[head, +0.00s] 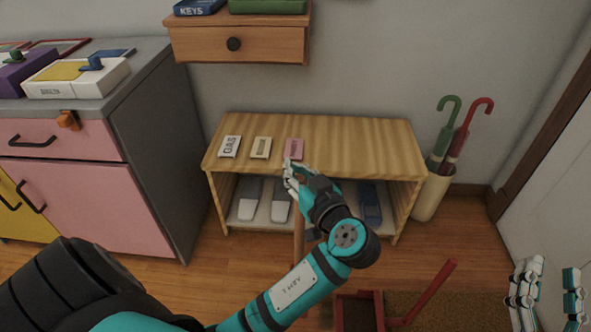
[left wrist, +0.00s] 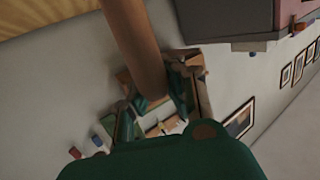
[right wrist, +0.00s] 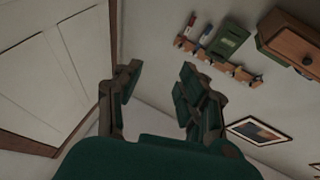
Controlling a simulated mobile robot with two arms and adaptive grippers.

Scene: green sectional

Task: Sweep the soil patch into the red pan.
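My left gripper (head: 294,178) is in front of the wooden bench and shut around a wooden handle (head: 298,238), which hangs down toward the floor. The left wrist view shows the handle (left wrist: 133,45) between the fingers. The handle's lower end is hidden behind my left arm. The red pan (head: 378,312) lies on the floor at the bottom of the head view, its red handle (head: 432,291) sloping up to the right. My right gripper (right wrist: 157,95) is open and empty, at the lower right of the head view (head: 547,292). I cannot make out the soil patch.
A brown doormat (head: 470,307) lies beside the pan. The wooden bench (head: 370,140) holds small labelled tags on top and shoes (head: 248,205) below. An umbrella stand (head: 432,195) stands right of it. A pink and grey cabinet (head: 85,205) is at left, a white door (head: 560,150) at right.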

